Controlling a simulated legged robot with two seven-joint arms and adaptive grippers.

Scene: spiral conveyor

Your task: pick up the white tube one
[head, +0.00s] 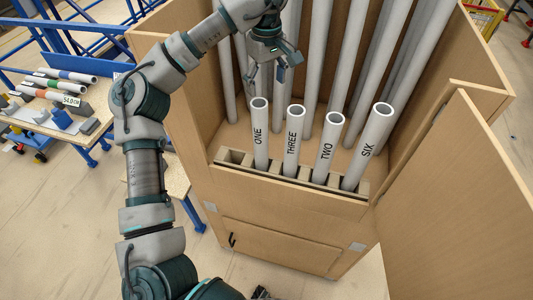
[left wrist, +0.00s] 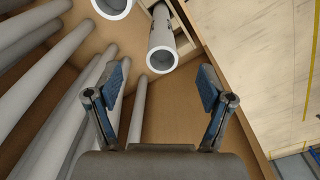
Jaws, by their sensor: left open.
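The white tube ONE (head: 260,135) stands upright at the left end of a row of labelled tubes in the wooden cabinet's front rack. Its label and open top face me in the head view. My left gripper (head: 267,80) is open and empty, above and just behind the tube's top, apart from it. In the left wrist view the open fingers (left wrist: 164,72) point toward a white tube end (left wrist: 162,48), which appears to be tube ONE; its label is not readable there. My right gripper is not in view.
Tubes THREE (head: 294,140), TWO (head: 326,148) and SIX (head: 367,147) stand to the right. Several long tubes lean behind. The rack (head: 232,157) has an empty slot left of ONE. An open cabinet door (head: 460,200) is at right; a table with short tubes (head: 68,75) at left.

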